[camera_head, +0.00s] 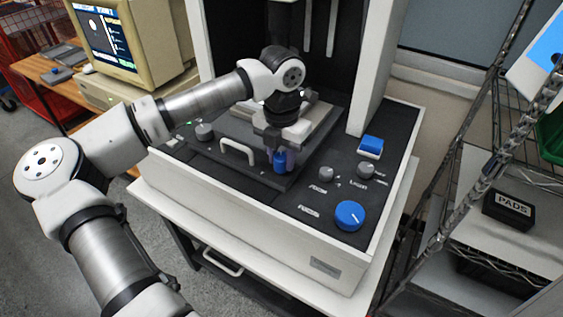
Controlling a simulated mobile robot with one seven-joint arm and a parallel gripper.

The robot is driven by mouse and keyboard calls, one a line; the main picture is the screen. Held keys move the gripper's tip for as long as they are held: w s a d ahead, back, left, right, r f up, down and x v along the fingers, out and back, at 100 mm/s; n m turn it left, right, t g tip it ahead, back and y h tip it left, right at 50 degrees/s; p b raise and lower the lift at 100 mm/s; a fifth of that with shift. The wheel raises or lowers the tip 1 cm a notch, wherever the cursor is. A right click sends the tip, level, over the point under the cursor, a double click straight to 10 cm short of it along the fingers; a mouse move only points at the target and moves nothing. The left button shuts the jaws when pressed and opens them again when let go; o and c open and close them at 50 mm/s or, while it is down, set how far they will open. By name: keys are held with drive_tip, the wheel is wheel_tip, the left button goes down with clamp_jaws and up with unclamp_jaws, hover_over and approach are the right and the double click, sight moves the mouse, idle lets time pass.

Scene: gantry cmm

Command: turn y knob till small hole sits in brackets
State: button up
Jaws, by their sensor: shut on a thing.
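The grey and white measuring machine (250,226) stands in the middle, with a dark top panel. My gripper (279,155) points down at this panel and is shut on a small upright blue knob (281,162). The fingers partly hide the knob, and its label cannot be read, so I cannot tell if it is the y knob. A monitor (104,38) at the upper left shows a dark screen with bright text and graphics. They are too small to make out a hole or brackets. My wrist partly hides the stage (312,119).
Grey knobs (326,173), a large blue dial (349,215) and a blue button (371,145) sit right of my gripper. A white handle (238,150) is close on its left. A wire rack (490,225) with a black PADS box (508,209) stands at the right.

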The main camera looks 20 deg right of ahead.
sight(282, 155)
drive_tip(key=shift+f+m+b, duration=0.25)
drive_tip(key=shift+m+b, duration=0.75)
drive_tip(key=shift+b, duration=0.05)
drive_tip(key=shift+r+m+b, duration=0.3)
drive_tip(key=shift+m+b, duration=0.05)
drive_tip(key=shift+m, duration=0.55)
drive_tip(key=o, duration=1)
drive_tip(key=shift+c, duration=0.2)
wheel_tip(282, 155, up, 14)
drive_tip(key=b, duration=0.2)
drive_tip(key=shift+f, duration=0.1)
